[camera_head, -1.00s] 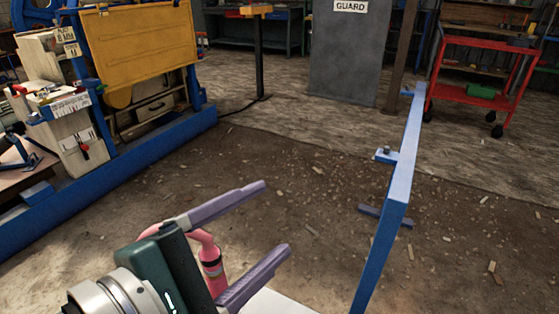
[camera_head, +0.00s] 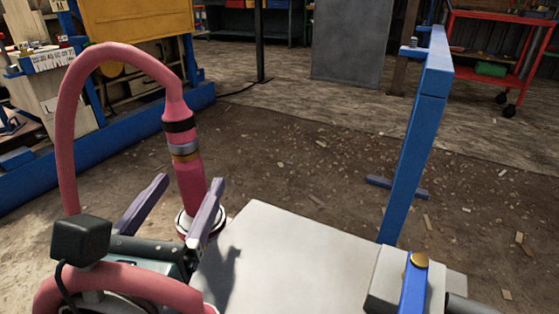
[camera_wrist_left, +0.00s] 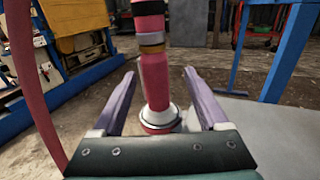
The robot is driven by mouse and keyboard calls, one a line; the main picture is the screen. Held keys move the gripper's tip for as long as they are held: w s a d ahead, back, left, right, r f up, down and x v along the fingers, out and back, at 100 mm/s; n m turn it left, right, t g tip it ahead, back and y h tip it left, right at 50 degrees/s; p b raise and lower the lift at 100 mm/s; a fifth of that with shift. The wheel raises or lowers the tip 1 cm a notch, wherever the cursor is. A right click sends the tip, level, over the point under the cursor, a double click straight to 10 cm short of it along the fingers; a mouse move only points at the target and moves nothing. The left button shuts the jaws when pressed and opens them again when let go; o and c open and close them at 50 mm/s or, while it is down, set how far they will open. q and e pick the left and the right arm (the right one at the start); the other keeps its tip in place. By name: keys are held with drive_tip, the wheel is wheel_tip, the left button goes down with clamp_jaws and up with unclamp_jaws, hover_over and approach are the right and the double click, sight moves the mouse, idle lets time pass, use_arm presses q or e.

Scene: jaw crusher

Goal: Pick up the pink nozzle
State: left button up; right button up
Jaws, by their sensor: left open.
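The pink nozzle (camera_head: 190,178) stands upright with a black band, a grey ring and a brass ring, on a round white-and-dark base at the left edge of a pale plate (camera_head: 290,262). A pink hose arches from its top to the left. My left gripper (camera_head: 180,190) is open, its two purple fingers on either side of the nozzle's lower body. In the left wrist view the nozzle (camera_wrist_left: 154,80) stands between the fingers, with a visible gap on each side. My right gripper is not in view.
A pink hose loop (camera_head: 120,280) lies in front by my left wrist. Behind are a yellow panel (camera_head: 135,22) and a red cart (camera_head: 490,68).

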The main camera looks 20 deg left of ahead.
sight(199, 158)
use_arm(q)
drive_tip(key=x, duration=0.7)
drive_tip(key=shift+w+a+b, duration=0.15)
drive_tip(key=shift+a+b, duration=0.25)
drive_tip(key=shift+c, duration=0.8)
clamp_jaws()
